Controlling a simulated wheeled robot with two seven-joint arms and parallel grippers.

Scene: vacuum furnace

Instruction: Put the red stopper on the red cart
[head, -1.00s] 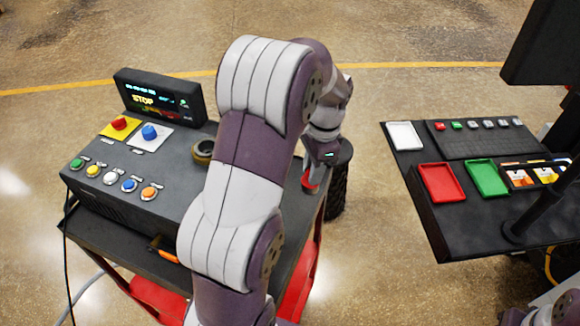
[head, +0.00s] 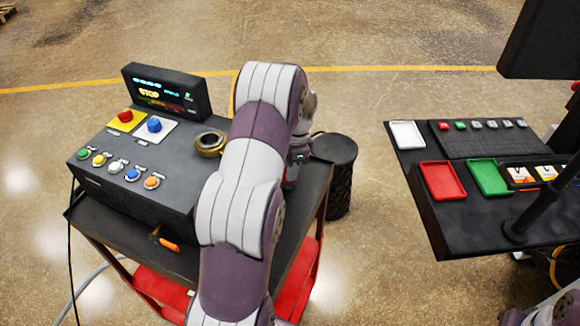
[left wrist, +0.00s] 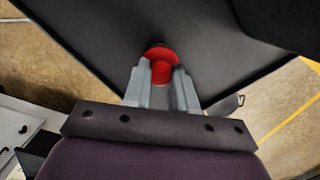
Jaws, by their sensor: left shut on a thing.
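The red stopper (left wrist: 161,72) is between the two grey fingers of my left gripper (left wrist: 161,88) in the left wrist view. Its wide red disc points away from the gripper, toward the black top. In the head view the left gripper (head: 291,178) is mostly hidden behind my arm, over the right part of the cart's top. A little red shows there. The red cart (head: 318,215) has a black top and red lower shelf. I cannot tell whether the stopper touches the top. My right gripper is out of view.
On the cart stand a control box (head: 125,170) with coloured buttons, a display (head: 165,92) and a brass ring (head: 210,144). An orange-handled tool (head: 167,244) lies in front. A black bin (head: 338,175) stands behind the cart. A black table (head: 455,205) with trays is at right.

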